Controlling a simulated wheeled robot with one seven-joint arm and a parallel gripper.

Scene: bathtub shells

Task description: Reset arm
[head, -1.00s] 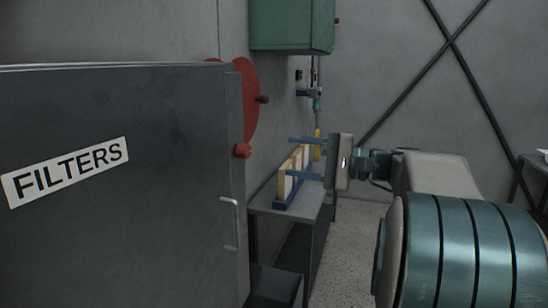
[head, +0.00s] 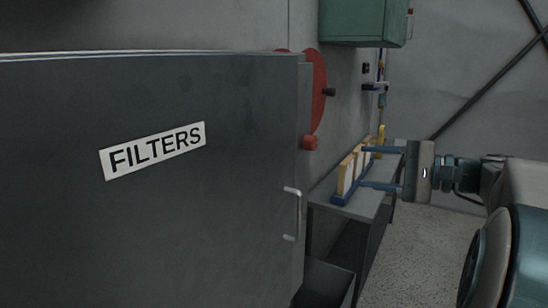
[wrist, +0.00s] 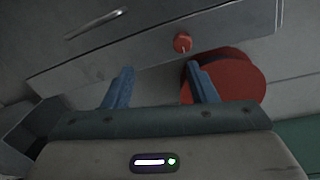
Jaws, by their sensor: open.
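My gripper (head: 382,168) is at the right of the head view, its two blue fingers spread apart and pointing left. In that view the fingers overlap the yellow and blue rack on the bench behind them; nothing shows between them. In the wrist view my gripper (wrist: 155,85) is also open and empty. Beyond its fingers are the grey cabinet's edge, a red knob (wrist: 182,42) and a red disc (wrist: 235,78). My arm reaches in from the right edge of the head view.
The dark cabinet (head: 220,230) marked FILTERS, with a pale handle (head: 293,213), fills the left. A grey bench (head: 372,208) along the wall carries the rack (head: 347,178). A green box (head: 362,22) hangs above. Speckled floor (head: 425,250) is open right of the bench.

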